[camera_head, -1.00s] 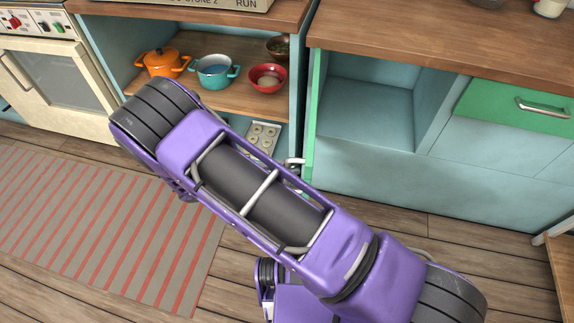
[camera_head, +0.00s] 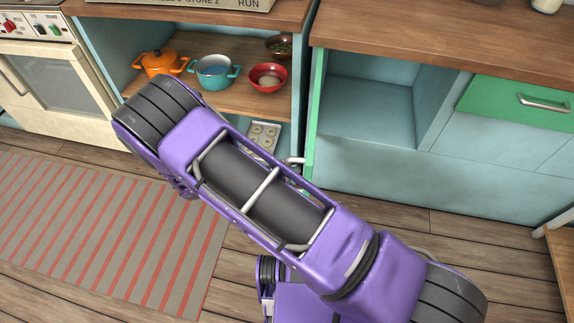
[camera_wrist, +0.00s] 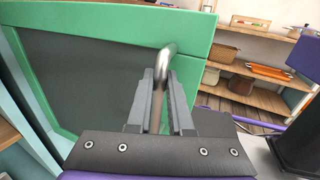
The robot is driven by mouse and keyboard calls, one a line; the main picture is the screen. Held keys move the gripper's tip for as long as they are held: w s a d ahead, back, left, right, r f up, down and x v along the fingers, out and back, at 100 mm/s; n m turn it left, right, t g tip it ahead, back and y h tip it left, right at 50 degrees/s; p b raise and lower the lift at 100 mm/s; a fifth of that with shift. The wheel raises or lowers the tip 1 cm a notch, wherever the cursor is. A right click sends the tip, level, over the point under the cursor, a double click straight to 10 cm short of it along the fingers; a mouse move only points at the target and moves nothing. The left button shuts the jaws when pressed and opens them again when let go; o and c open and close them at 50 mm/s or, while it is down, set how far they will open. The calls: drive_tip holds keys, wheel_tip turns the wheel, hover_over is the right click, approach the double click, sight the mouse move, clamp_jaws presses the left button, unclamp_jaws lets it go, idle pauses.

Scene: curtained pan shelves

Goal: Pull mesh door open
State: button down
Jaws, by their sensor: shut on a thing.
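The mesh door has a green frame (camera_wrist: 112,16) and a dark mesh panel (camera_wrist: 85,80) in the wrist view, where it fills the left and middle. In the head view the door (camera_head: 315,105) shows edge-on as a narrow green strip, standing out from the open blue cabinet. Its silver bar handle (camera_wrist: 168,56) rises between the jaws of my gripper (camera_wrist: 160,88), which are shut on it. In the head view a bit of the handle (camera_head: 296,160) shows beside my arm, and the gripper itself is hidden there.
The open cabinet (camera_head: 368,110) is empty where visible. Shelves to its left hold an orange pot (camera_head: 162,63), a teal pot (camera_head: 214,71) and a red bowl (camera_head: 267,77). A cream oven (camera_head: 60,85) stands at far left. A striped rug (camera_head: 110,230) lies on the wooden floor.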

drive_tip(key=c, duration=0.8)
unclamp_jaws()
drive_tip(key=shift+w, duration=0.25)
drive_tip(key=shift+c, duration=0.2)
drive_tip(key=shift+s, duration=0.1)
drive_tip(key=b+v, duration=0.1)
drive_tip(key=v, duration=1.6)
drive_tip(key=shift+a, duration=0.2)
drive_tip(key=shift+s, duration=0.2)
